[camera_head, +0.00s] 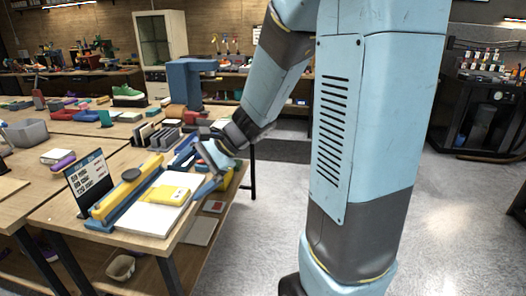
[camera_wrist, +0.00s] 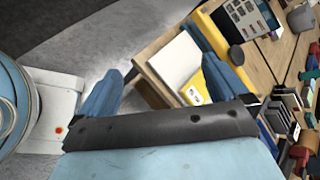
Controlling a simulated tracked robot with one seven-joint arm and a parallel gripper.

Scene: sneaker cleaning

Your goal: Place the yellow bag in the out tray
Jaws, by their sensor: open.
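A flat yellow bag (camera_head: 168,194) with a pale label lies on a white flat surface (camera_head: 143,217) near the front table's right edge. The bag shows partly in the wrist view (camera_wrist: 194,91), beside the right finger, which hides some of it. My gripper (camera_head: 207,158) is open, with nothing seen between its fingers. It is above the table's right edge, behind and to the right of the bag, apart from it. In the wrist view my gripper's two blue fingers (camera_wrist: 158,55) are spread wide. I cannot tell for certain which thing is the out tray.
A blue device with a long yellow bar (camera_head: 127,188) stands left of the bag, with a dark text panel (camera_head: 90,183) behind it. Dark upright slabs (camera_head: 165,136) stand farther back. A grey bin (camera_head: 27,132) is at the left. Open floor (camera_head: 265,235) lies right of the table.

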